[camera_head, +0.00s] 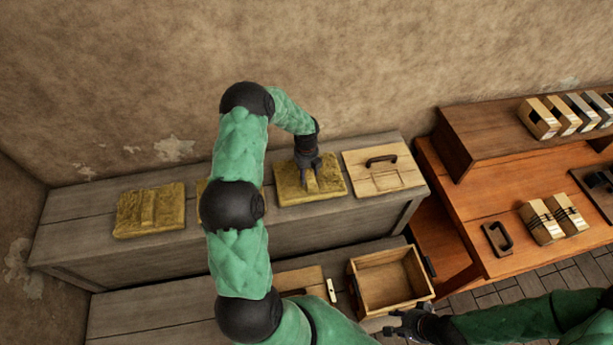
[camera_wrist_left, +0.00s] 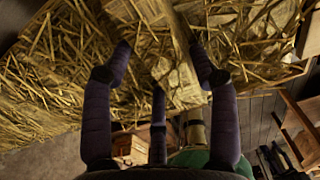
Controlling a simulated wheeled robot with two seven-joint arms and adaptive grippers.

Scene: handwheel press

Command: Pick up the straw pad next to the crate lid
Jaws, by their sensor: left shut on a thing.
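The straw pad (camera_head: 333,183) lies on the grey wooden bench, just left of the crate lid (camera_head: 355,160). The lid is pale wood with a dark handle. My left gripper (camera_head: 307,185) reaches down onto the pad from above and is shut on its raised middle ridge. In the left wrist view, straw (camera_wrist_left: 60,65) fills the upper part, and the fingers of my left gripper (camera_wrist_left: 165,75) straddle the ridge. The pad looks flat on the bench; I cannot see any gap beneath it. My right gripper (camera_head: 408,322) is low in the head view, near the open crate; its jaws are unclear.
Another straw pad (camera_head: 135,214) lies at the left of the bench; one more (camera_head: 201,190) is mostly hidden behind my left arm. An open wooden crate (camera_head: 416,272) stands on a lower surface in front. An orange-brown table (camera_head: 480,165) with several wooden blocks is at right.

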